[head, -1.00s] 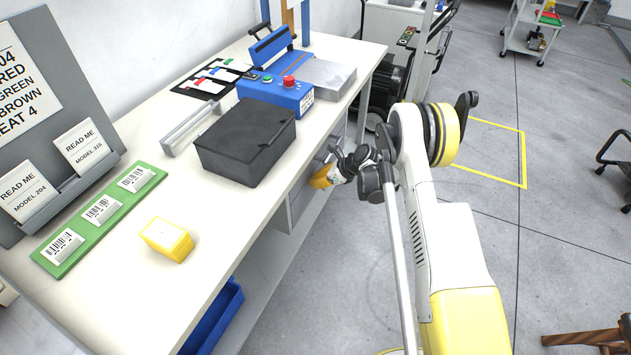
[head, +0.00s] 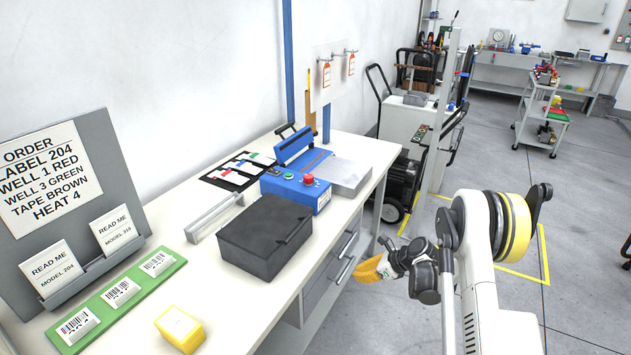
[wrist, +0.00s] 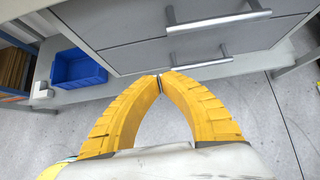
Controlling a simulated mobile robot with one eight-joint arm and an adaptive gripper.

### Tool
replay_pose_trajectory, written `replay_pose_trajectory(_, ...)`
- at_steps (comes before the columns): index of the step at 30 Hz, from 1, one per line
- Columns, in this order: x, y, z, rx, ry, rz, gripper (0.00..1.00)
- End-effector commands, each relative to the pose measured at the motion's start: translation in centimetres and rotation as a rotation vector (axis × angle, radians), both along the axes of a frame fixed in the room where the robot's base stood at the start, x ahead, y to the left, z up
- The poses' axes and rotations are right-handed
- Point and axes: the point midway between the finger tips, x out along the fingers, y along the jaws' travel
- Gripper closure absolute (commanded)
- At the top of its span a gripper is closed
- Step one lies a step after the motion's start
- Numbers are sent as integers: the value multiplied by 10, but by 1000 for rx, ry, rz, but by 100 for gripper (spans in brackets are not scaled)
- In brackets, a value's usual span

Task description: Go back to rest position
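My gripper (head: 368,270) is off the front edge of the white workbench (head: 232,293), beside its grey drawers (head: 330,276). In the wrist view the two yellow fingers of my gripper (wrist: 160,80) curve together and their tips meet, with nothing between them. The wrist view also shows the drawer fronts (wrist: 200,47) with metal handles just beyond the fingertips. The arm stands over the floor to the right of the bench.
On the bench are a dark grey box (head: 265,236), a blue sealing machine (head: 297,188), a yellow block (head: 180,328) and a green label board (head: 118,300). A blue bin (wrist: 77,69) sits on the lower shelf. A trolley (head: 541,125) stands far right on open floor.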

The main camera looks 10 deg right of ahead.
Motion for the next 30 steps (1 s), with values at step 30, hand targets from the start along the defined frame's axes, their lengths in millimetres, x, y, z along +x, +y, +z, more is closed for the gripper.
replay_pose_trajectory(30, -213, 39, 329, -1071, -614, 1141, 100)
